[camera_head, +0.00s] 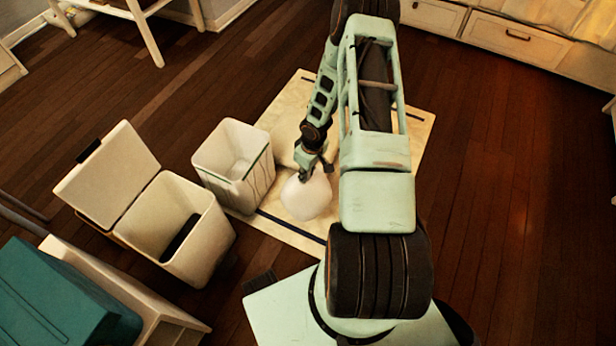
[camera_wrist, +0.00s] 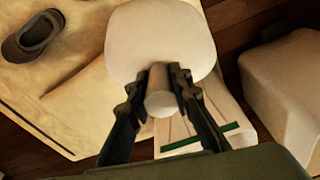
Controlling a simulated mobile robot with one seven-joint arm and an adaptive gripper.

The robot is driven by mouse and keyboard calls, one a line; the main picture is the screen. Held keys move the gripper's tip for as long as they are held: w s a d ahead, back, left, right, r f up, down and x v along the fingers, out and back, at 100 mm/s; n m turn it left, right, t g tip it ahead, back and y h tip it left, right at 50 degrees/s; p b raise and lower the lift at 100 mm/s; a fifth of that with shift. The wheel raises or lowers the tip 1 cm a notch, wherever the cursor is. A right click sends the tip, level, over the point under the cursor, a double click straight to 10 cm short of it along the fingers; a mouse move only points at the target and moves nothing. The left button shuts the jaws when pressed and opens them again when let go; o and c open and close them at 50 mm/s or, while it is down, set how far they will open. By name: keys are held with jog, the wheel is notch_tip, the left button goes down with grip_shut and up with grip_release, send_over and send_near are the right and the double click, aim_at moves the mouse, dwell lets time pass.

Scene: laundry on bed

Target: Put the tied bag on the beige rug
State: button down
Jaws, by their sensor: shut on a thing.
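The tied bag (camera_head: 306,196) is a pale, rounded white bag with a gathered neck. My gripper (camera_head: 309,177) is shut on its neck from above, and the bag hangs or rests over the beige rug (camera_head: 413,124). In the wrist view the bag (camera_wrist: 160,38) spreads beyond my fingers (camera_wrist: 160,88), which sit on both sides of the knot. The rug (camera_wrist: 75,85) also shows there. I cannot tell whether the bag touches the rug. My arm hides part of the rug in the head view.
An open white bin (camera_head: 232,163) stands at the rug's left edge. A lidded bin (camera_head: 180,230), lid open, stands left of it. A dark shoe (camera_wrist: 33,36) lies on the rug in the wrist view. Drawers (camera_head: 515,38) line the back right. Wooden floor is clear at right.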

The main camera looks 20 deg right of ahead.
jog(key=w+f, duration=0.1)
jog(key=w+d+f+b, duration=0.1)
jog(key=f, duration=0.1)
jog(key=w+d+f, duration=0.1)
jog(key=f, duration=0.1)
jog(key=shift+w+f, duration=0.1)
jog(key=shift+w, duration=0.1)
jog(key=shift+w+f+b, duration=0.1)
jog(key=shift+f+b, duration=0.8)
jog(key=shift+f, duration=0.6)
jog(key=shift+f, duration=0.15)
jog(key=c, duration=1.7)
grip_release()
jog(key=shift+c, duration=0.2)
jog(key=r+p, duration=0.1)
jog(key=r, duration=0.3)
jog(key=s+r+p, duration=0.1)
jog(key=r, duration=0.3)
jog(key=r+p, duration=0.2)
jog(key=r, duration=0.2)
jog(key=shift+s+d+r, duration=0.1)
jog(key=shift+s+d, duration=0.1)
jog(key=shift+d, duration=0.15)
